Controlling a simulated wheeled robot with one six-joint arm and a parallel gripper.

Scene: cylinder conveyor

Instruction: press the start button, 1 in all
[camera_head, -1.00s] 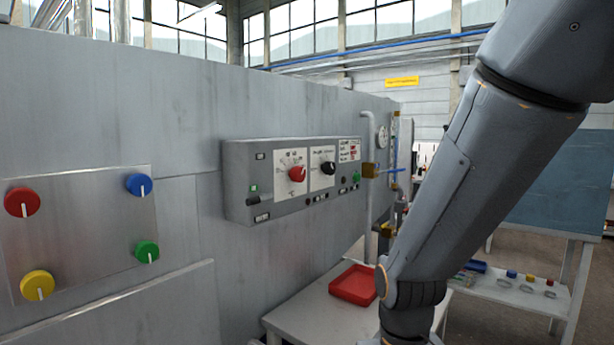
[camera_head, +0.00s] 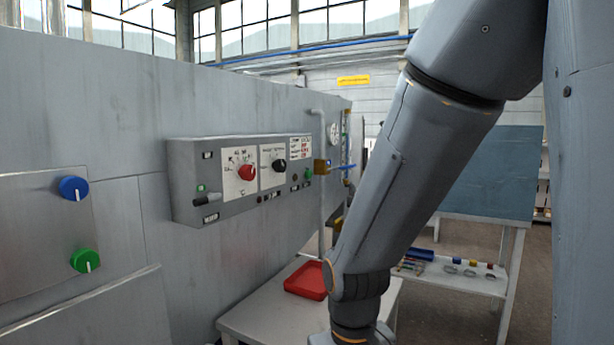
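A grey control box (camera_head: 226,212) is mounted on the grey wall, left of centre. It carries a red knob (camera_head: 247,172), a black knob (camera_head: 279,166) and a black switch-like part (camera_head: 207,199) with a small green light above it. A small green button (camera_head: 308,174) sits near the box's right end; its label is too small to read. A larger plate at the left edge carries a blue knob (camera_head: 74,188) and a green knob (camera_head: 85,260). My arm crosses the right half of the view. My gripper is out of view below the frame.
A red tray (camera_head: 307,281) sits on a white table (camera_head: 262,309) below the box. A pipe with a blue-handled valve (camera_head: 341,167) stands right of the box. A shelf (camera_head: 484,284) with small coloured items is behind my arm. Floor shows at the right.

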